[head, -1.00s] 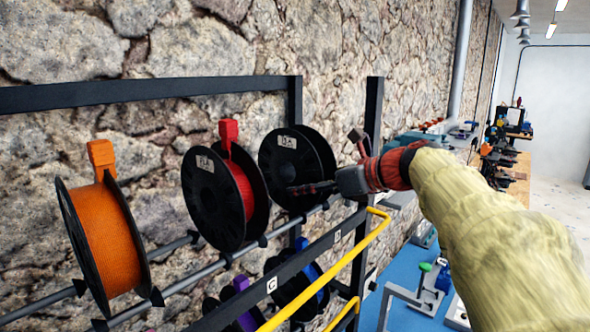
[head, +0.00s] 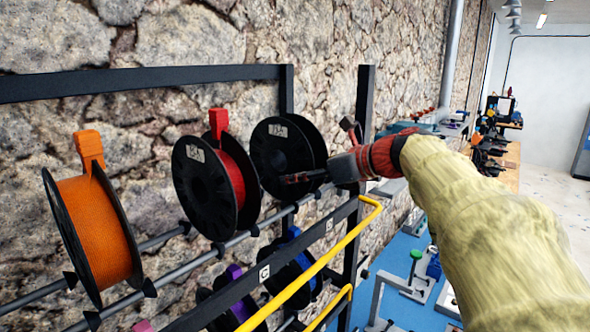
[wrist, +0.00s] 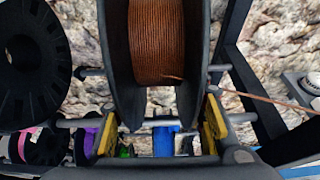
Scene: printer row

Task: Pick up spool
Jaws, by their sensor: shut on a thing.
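The spool in my grip has black flanges and a white label and stands at the right end of the upper rack row in the head view (head: 272,160). In the wrist view it is wound with brown filament (wrist: 155,45), and a loose strand runs right. My gripper (head: 312,176) reaches it from the right. In the wrist view the yellow-padded fingers of my gripper (wrist: 160,132) are at both sides of its flanges, shut on it. Whether the spool rests on the rails or hangs just above them I cannot tell.
A red spool (head: 233,178) stands close to the left, an orange spool (head: 95,230) further left. Purple (head: 238,308) and blue (head: 290,272) spools sit on a lower row. A yellow rail (head: 300,285) crosses in front. A dark rack post (head: 364,110) stands just right of the spool.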

